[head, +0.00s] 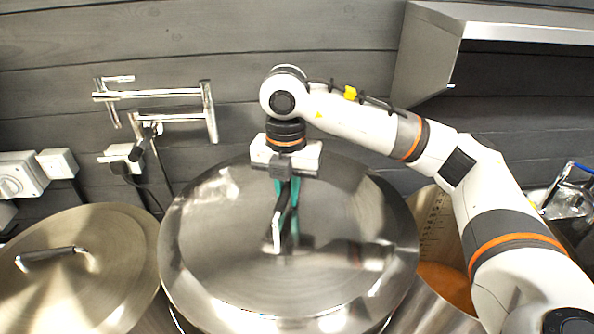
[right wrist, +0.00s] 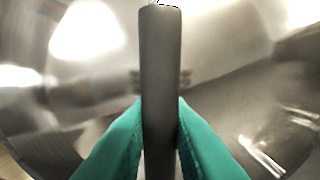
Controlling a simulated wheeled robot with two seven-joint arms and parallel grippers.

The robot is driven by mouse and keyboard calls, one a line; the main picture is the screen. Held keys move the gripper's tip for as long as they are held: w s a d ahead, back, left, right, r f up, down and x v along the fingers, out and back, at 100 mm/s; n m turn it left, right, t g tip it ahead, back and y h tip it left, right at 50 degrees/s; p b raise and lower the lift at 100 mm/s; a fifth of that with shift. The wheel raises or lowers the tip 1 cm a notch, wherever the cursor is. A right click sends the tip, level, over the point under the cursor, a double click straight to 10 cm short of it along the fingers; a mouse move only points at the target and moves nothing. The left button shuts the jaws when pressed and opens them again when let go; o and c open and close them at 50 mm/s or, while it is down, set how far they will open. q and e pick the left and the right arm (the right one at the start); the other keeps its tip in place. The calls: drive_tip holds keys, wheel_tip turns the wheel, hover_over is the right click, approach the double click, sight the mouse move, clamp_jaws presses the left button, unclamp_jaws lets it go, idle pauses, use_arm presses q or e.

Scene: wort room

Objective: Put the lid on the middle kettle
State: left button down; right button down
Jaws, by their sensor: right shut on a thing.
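A large round steel lid (head: 340,215) fills the middle of the head view, over where the middle kettle stands. The kettle under it is almost wholly hidden, and I cannot tell whether the lid rests on its rim or hangs just above. My right gripper (head: 286,191) is above the lid, pointing down, with its green fingers shut on the lid's bar handle (head: 277,232). In the right wrist view the dark handle (right wrist: 160,60) runs between the green fingers, with the shiny lid below. My left gripper is not in view.
A left kettle wears its own lid (head: 110,245) with a handle. On the right, an open kettle (head: 437,230) with inside markings holds orange-brown liquid. A folding wall tap (head: 160,100), sockets (head: 25,172) and a steel shelf (head: 440,50) are on the grey plank wall.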

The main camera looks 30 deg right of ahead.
sight(283, 227)
drive_tip(key=shift+a+r+n, duration=0.15)
drive_tip(key=shift+a+n, duration=0.15)
drive_tip(key=shift+a, duration=0.45)
drive_tip(key=shift+s+d+f+b, duration=0.1)
drive_tip(key=shift+f+b, duration=0.35)
drive_tip(key=shift+f, duration=0.4)
wheel_tip(283, 227, down, 4)
drive_tip(key=shift+b, duration=1.25)
drive_tip(key=shift+f+b, duration=1.2)
drive_tip(key=shift+f, duration=0.3)
drive_tip(key=c, duration=1.3)
unclamp_jaws()
drive_tip(key=shift+s, duration=0.1)
